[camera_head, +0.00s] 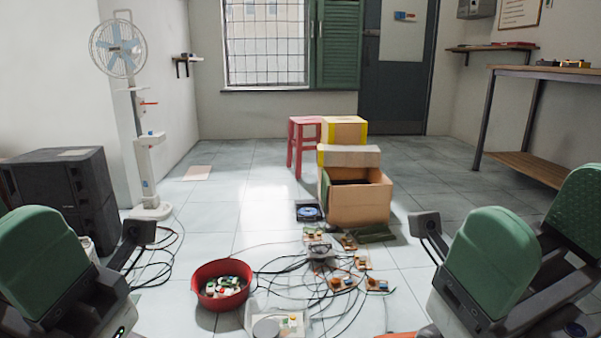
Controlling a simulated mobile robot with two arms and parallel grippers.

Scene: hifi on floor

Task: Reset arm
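My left arm comes in at the lower left, with a green rounded cover and dark links. The dark end part of my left gripper (138,232) shows over the floor, right of the black hi-fi cabinet (62,185). My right arm fills the lower right, also with green covers. The dark end part of my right gripper (426,225) shows right of the cardboard box. I see no object held at either end part. The rest of each gripper is hidden or cut off, so I cannot tell whether they are open.
A red bowl (221,285) of small parts and tangled cables with circuit boards (343,282) lie between my arms. An open cardboard box (358,200), a blue disc device (308,212) and a red stool (304,135) stand behind. A fan (120,50) stands left; a table (545,72) stands right.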

